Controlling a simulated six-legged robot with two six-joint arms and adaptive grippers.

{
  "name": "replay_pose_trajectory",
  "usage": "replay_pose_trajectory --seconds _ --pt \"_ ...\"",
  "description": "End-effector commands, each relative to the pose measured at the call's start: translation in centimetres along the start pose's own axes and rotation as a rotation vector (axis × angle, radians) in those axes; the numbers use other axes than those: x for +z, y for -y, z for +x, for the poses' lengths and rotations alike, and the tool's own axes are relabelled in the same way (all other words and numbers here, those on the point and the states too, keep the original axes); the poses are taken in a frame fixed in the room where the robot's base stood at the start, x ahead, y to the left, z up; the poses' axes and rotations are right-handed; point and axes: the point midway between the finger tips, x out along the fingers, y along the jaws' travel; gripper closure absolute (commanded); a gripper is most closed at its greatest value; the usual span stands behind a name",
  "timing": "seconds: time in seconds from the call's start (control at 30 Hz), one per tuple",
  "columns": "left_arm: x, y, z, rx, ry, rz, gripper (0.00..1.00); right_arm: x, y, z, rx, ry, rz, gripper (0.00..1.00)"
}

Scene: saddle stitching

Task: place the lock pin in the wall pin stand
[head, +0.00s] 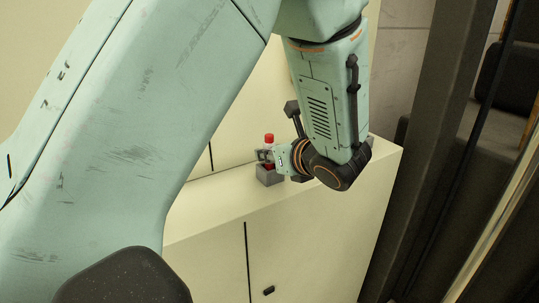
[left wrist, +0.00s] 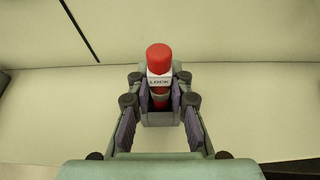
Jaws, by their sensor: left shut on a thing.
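The lock pin (left wrist: 159,58) has a red cap, a white band reading LOCK and a red lower part. It stands upright between the fingers of my left gripper (left wrist: 163,92), which is shut on it. In the head view the pin (head: 269,138) shows its red top just above my left gripper (head: 266,156). The small grey pin stand (head: 269,177) is on the ledge directly below the pin. It also shows in the left wrist view (left wrist: 160,119), around the pin's lower part. I cannot tell whether the pin is seated. My right gripper is out of view.
The stand is on a cream ledge (head: 215,205) over cabinet doors, with a cream wall panel behind. The ledge is clear on both sides of the stand in the left wrist view. A dark post (head: 425,130) rises to the right of the ledge.

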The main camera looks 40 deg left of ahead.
Motion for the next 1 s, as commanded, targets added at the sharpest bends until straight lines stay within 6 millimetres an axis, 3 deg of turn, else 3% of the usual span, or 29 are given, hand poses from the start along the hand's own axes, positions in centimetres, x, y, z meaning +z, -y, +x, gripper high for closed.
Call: replay_pose_trajectory --seconds 0.23,0.27,0.5,1.0 --pt "-0.32 0.01 0.16 -0.001 -0.002 0.000 1.00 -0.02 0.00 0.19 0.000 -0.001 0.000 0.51" --pt "-0.27 0.01 0.13 -0.001 -0.003 0.000 0.78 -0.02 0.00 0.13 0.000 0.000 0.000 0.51" --pt "-0.21 0.01 0.10 -0.001 -0.002 0.000 0.58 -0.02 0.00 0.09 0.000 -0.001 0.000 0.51" --pt "0.36 0.12 -0.39 0.000 -0.001 0.001 0.58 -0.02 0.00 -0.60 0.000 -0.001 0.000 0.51"
